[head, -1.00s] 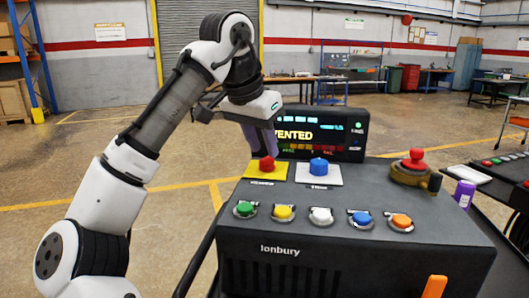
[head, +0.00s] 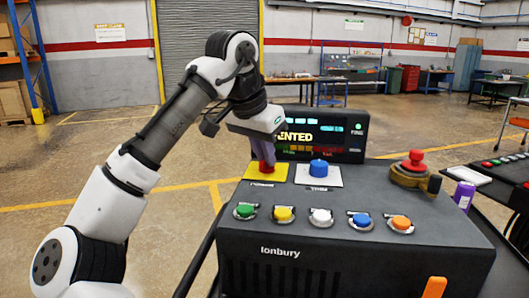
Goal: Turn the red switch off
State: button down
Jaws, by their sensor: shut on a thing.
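The red switch (head: 266,169) sits on a yellow plate (head: 251,172) at the back left of the dark console's top. My gripper (head: 263,158) points down over it, with its purple-grey fingers closed on the switch. The fingers hide the switch's upper part; a little red shows below them. Which way the switch is turned cannot be told.
A blue switch (head: 319,169) on a white plate stands just right of the red one. A display (head: 320,135) rises behind. Several coloured buttons line the front of the console (head: 350,255). A red knob on a brass base (head: 415,168) stands at the right.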

jog(key=n+y+p, duration=0.1)
jog(key=n, duration=0.1)
jog(key=shift+s+d+r+n, duration=0.1)
jog(key=shift+n, duration=0.3)
jog(key=n+t+y+p, duration=0.1)
jog(key=n+p, duration=0.1)
jog(key=n, duration=0.1)
jog(key=shift+d+r+n, duration=0.1)
jog(key=shift+r+n, duration=0.05)
jog(key=shift+n, duration=0.15)
jog(key=n+y+p, duration=0.2)
jog(key=n+p, duration=0.1)
jog(key=n, duration=0.2)
jog(key=shift+d, duration=0.15)
jog(key=shift+f+n+y, duration=0.2)
jog(key=shift+n+y, duration=0.1)
jog(key=shift+n, duration=0.1)
jog(key=c, duration=1.5)
grip_release()
jog(key=shift+r, duration=0.1)
